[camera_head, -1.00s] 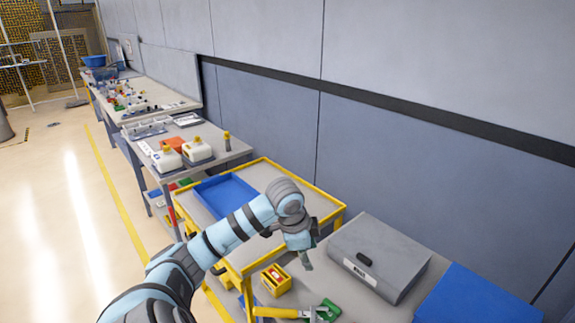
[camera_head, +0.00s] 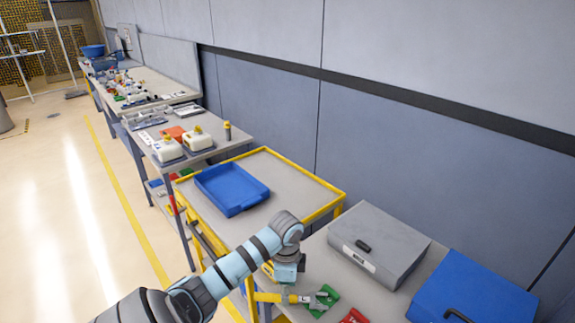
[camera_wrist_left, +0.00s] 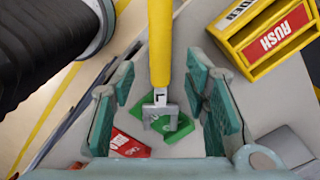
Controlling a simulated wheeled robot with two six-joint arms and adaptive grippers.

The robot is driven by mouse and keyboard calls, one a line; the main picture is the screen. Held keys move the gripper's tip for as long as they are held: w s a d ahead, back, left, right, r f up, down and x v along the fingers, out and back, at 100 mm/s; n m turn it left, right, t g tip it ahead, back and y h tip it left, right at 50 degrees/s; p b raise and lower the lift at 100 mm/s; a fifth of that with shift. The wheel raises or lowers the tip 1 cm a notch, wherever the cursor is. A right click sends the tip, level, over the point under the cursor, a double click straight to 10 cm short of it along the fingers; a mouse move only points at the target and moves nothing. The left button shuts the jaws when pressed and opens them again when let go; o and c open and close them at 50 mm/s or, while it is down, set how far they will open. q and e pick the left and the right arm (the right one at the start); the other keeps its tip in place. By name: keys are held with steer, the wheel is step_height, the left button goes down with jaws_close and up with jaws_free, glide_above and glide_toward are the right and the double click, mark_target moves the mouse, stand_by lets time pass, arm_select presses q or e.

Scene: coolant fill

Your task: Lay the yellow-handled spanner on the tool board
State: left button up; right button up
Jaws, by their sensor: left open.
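The yellow-handled spanner (camera_head: 268,297) lies at the near end of the grey bench, its metal head over a green card (camera_head: 325,297). In the left wrist view its yellow handle (camera_wrist_left: 160,45) runs down from the top edge to the grey head. My left gripper (camera_head: 287,280) is just above and behind the spanner in the head view. In the wrist view its teal fingers (camera_wrist_left: 162,105) are open, one on each side of the spanner head, with nothing held between them. I cannot make out a tool board. My right gripper is out of view.
A red card (camera_head: 354,316) lies near the green one. A grey case (camera_head: 380,240) and a blue case (camera_head: 475,290) stand to the right. A yellow-edged cart (camera_head: 290,180) holds a blue tray (camera_head: 232,188).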

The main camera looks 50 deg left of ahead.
mark_target(291, 299)
arm_select(q)
step_height(291, 299, down, 3)
steer(key=shift+f, duration=0.1)
jaws_close()
steer(key=shift+r, duration=0.2)
